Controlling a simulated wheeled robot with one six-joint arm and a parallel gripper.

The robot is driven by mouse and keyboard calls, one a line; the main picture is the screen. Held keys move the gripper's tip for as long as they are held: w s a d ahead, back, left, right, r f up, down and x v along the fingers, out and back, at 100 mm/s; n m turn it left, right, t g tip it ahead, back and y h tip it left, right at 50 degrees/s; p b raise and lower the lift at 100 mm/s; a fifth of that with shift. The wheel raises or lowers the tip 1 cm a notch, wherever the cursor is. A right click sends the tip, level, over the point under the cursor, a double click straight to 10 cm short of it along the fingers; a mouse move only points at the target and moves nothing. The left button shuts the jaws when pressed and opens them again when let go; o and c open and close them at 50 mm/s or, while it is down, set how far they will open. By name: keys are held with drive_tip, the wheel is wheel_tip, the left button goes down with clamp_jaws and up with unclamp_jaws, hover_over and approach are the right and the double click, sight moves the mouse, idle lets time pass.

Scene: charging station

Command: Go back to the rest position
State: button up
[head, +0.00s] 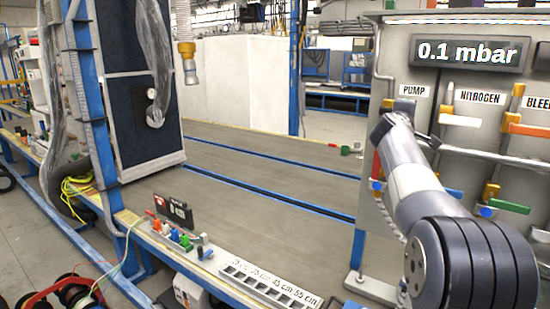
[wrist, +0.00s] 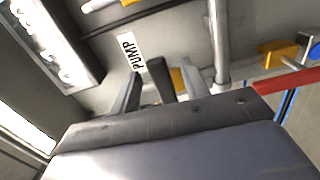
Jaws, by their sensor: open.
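My gripper (wrist: 162,85) shows in the wrist view with its two grey fingers apart, close to the valve panel (wrist: 175,45). A dark bar, seemingly the pump valve handle (wrist: 160,78), shows between the fingers; I cannot tell if they touch it. The PUMP label (wrist: 130,52) is just beyond the left finger. In the head view my arm reaches to the panel (head: 398,55) below its PUMP label (head: 412,90), and it hides the gripper.
The display (head: 470,53) reads 0.1 mbar. Nitrogen (head: 479,97) and bleed labels mark more valves to the right, with a green handle (head: 510,207) lower down. The grey bench (head: 265,185) is mostly clear left of the panel. Small coloured parts (head: 180,238) line its front edge.

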drive_tip(key=p+x, duration=0.1)
drive_tip(key=x, duration=0.1)
drive_tip(key=shift+w+d+r, duration=0.15)
drive_tip(key=shift+w+d, duration=0.05)
drive_tip(key=shift+w+d+r+p, duration=0.15)
drive_tip(key=shift+w+r+p, duration=0.1)
drive_tip(key=shift+p, duration=0.2)
drive_tip(key=shift+s+r+n+p, duration=0.1)
drive_tip(key=shift+r+n+p, duration=0.2)
drive_tip(key=shift+n+p, duration=0.35)
drive_tip(key=shift+n, duration=0.45)
drive_tip(key=shift+r, duration=0.1)
